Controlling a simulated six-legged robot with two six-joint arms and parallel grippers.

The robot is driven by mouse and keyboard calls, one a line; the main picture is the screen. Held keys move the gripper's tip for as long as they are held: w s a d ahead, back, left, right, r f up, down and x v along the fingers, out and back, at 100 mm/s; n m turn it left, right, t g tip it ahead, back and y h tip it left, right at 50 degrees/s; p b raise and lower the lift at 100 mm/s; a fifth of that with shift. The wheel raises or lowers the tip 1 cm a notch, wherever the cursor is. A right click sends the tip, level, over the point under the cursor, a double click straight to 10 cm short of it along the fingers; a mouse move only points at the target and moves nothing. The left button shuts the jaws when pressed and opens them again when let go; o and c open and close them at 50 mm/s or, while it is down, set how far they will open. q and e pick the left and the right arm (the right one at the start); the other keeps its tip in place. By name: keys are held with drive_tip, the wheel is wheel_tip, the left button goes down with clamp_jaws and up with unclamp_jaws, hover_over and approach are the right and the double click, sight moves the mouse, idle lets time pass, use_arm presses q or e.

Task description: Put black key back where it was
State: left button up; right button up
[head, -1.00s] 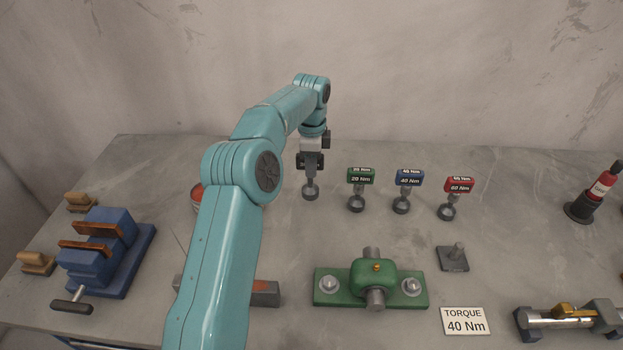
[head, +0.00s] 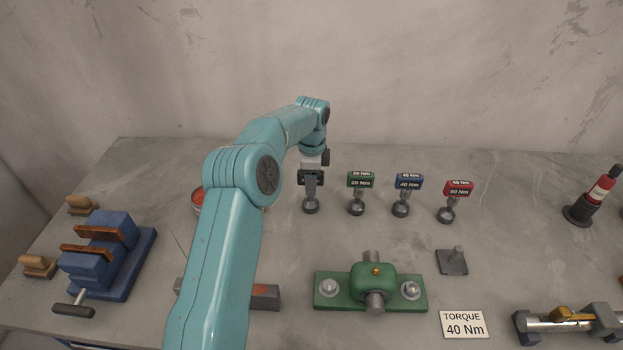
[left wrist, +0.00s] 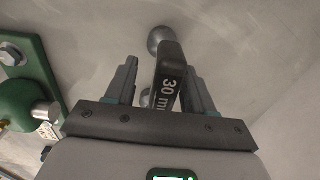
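The black key (head: 312,188) stands upright at the left end of the row of keys, its round foot apparently on the table. In the left wrist view the black key (left wrist: 168,72) shows a "30 mm" mark and lies between the fingers of my left gripper (left wrist: 160,88). The fingers stand apart, with a clear gap on the key's left side and a narrower one on its right. In the head view the left gripper (head: 311,178) is around the key's top. My right gripper is not in view.
Green (head: 361,180), blue (head: 408,182) and red (head: 458,188) keys stand to the right. A green fixture (head: 328,302), a grey plate with a peg (head: 452,264) and a torque sign (head: 464,325) lie in front. A blue vise (head: 128,281) is at left.

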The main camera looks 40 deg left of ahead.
use_arm(q)
drive_tip(key=shift+w+a+f+b, duration=0.2)
drive_tip(key=shift+f+b, duration=0.1)
drive_tip(key=shift+b, duration=0.15)
drive_tip(key=r, duration=0.3)
drive_tip(key=d+r, duration=0.1)
drive_tip(key=r, duration=0.2)
drive_tip(key=shift+b, duration=0.4)
wheel_tip(320, 180, up, 11)
drive_tip(key=p, duration=0.5)
drive_tip(key=shift+f, duration=0.15)
drive_tip(key=shift+s, duration=0.1)
